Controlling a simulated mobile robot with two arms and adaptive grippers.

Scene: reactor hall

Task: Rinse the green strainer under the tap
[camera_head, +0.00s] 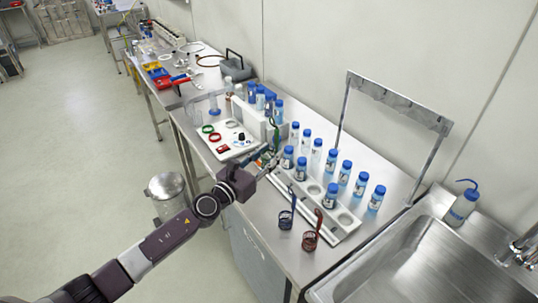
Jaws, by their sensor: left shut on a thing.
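The green strainer (275,132) is in the head view near the middle of the bench, its handle pointing up. Its lower part is largely hidden around my left gripper (268,164). My left gripper is shut on it, beside the white rack of blue-capped bottles. The tap (525,248) stands at the right edge, over the steel sink (400,248), well to the right of the strainer. I cannot see whether water runs. My right gripper is not in view.
A blue strainer (286,218) and a red strainer (312,238) stand at the bench front. A bottle rack (345,224), a white tray (226,152) and a metal frame (400,100) crowd the bench. A wash bottle (461,207) stands behind the sink.

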